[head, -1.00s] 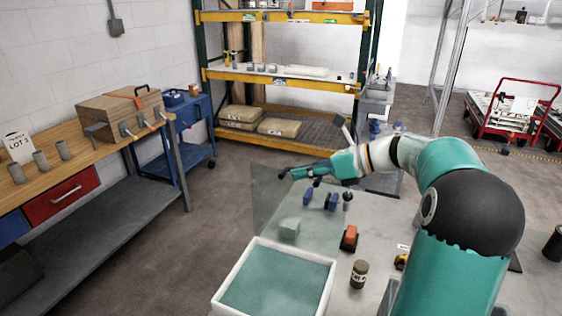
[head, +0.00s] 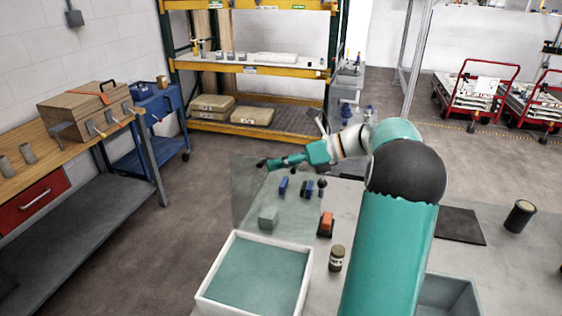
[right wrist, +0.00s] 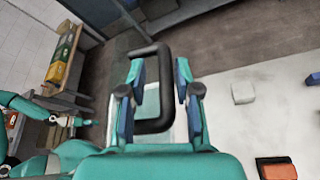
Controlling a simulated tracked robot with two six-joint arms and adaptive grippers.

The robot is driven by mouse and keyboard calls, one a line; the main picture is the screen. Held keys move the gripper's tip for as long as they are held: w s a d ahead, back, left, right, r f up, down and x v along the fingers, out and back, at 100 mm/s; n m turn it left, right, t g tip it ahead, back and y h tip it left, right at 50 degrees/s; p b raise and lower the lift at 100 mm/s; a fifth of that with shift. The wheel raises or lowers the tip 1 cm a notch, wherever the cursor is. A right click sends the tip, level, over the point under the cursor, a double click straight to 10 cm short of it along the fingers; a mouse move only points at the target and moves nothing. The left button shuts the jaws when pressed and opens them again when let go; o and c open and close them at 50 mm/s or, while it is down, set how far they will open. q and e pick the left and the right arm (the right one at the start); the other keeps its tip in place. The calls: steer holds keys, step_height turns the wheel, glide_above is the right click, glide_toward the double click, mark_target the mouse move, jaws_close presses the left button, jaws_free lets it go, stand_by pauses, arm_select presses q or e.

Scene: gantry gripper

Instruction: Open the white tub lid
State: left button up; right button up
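The white tub (head: 208,278) stands at the bottom centre of the head view, with a teal surface inside its rim. A clear panel (head: 246,200), apparently its lid, stands upright along the tub's far edge. My right gripper (head: 265,163) is at the panel's upper edge. In the right wrist view a dark C-shaped handle (right wrist: 165,92) lies between its fingers (right wrist: 160,95). The fingers are apart, and a gap shows between the handle and the right-hand finger. What the handle joins is unclear. My left gripper is not visible in the head view.
On the table beyond the tub are a grey block (head: 268,217), an orange item (head: 326,223), a small jar (head: 336,258) and blue items (head: 283,184). A wooden bench (head: 75,145) stands at the left and a shelf rack (head: 260,70) at the back.

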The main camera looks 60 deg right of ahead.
steer(key=shift+s+r, duration=0.1)
steer(key=shift+s+d+r, duration=0.1)
steer(key=shift+s+d, duration=0.05)
steer(key=shift+s, duration=0.05)
steer(key=v, duration=1.1)
steer(key=shift+s, duration=0.2)
